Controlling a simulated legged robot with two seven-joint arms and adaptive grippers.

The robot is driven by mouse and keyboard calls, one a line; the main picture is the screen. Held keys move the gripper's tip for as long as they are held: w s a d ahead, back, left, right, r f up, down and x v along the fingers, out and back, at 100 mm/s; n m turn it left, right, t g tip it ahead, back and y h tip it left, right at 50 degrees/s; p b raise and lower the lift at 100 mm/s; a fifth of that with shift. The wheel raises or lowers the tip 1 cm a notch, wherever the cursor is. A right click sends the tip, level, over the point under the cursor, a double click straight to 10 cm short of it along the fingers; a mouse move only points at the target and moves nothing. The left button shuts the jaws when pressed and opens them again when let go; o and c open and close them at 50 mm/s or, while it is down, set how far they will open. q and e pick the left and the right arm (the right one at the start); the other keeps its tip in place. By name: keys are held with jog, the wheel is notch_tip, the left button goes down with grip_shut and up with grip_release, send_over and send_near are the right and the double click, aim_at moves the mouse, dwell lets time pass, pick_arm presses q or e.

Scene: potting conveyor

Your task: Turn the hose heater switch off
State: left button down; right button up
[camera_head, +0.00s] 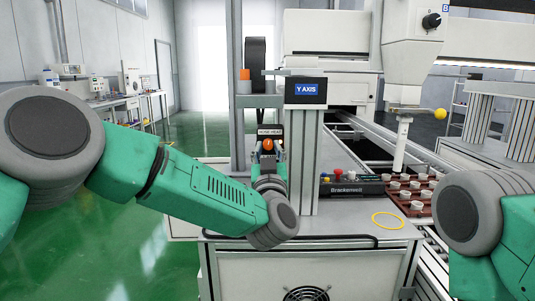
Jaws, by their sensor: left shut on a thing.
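The hose heater switch box stands against the grey post, with a dark label reading roughly "HOSE HEAT" (270,130) on top. An orange-red round part (268,144) shows just below the label. My left gripper (268,157) reaches up to the front of this box, right below the label, and is shut on the switch there. The switch's lever or knob is mostly hidden by the gripper, so its position cannot be made out. My right arm comes in at the right edge, but its gripper is not in view.
A "Y AXIS" display (306,89) on a grey post stands just right of the switch. A black Brackenwell box (352,188) with coloured knobs, a yellow ring (388,221) and a brown tray (424,207) of small white pots are to the right. Green floor is free at left.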

pick_arm(q)
jog(key=shift+s+d+n+y, duration=0.1)
jog(key=shift+d+n+y, duration=0.15)
jog(key=shift+n+y, duration=0.9)
jog(key=shift+n+h, duration=0.35)
jog(key=shift+n, duration=0.2)
jog(key=c, duration=1.4)
grip_release()
jog(key=shift+o, duration=0.3)
jog(key=shift+s+a+r, duration=0.1)
jog(key=shift+s+r, duration=0.05)
jog(key=v, duration=1.2)
